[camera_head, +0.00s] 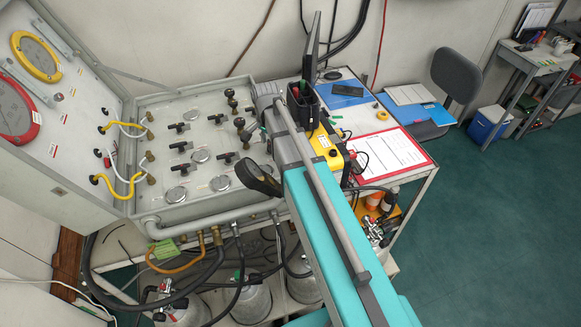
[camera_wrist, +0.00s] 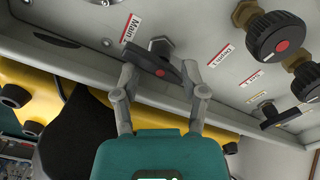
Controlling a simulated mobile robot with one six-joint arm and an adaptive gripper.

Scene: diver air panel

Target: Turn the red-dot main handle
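The main handle (camera_wrist: 158,68) is a black bar handle with a red dot at its middle, on the grey panel in the wrist view. A white label reading "Main", with a mark I cannot read surely, is beside it. My gripper (camera_wrist: 160,72) is open, with one grey finger near each end of the bar. I cannot tell whether either finger touches it. In the head view my teal arm reaches over the right side of the grey valve panel (camera_head: 152,205); I cannot make out the fingertips or the red-dot handle there.
A round black knob (camera_wrist: 281,44), also with a red dot, sits to the right in the wrist view. Another black handle (camera_wrist: 279,117) is at lower right. A yellow case (camera_head: 326,147) stands beside the panel. Hoses and cylinders (camera_head: 250,302) are below.

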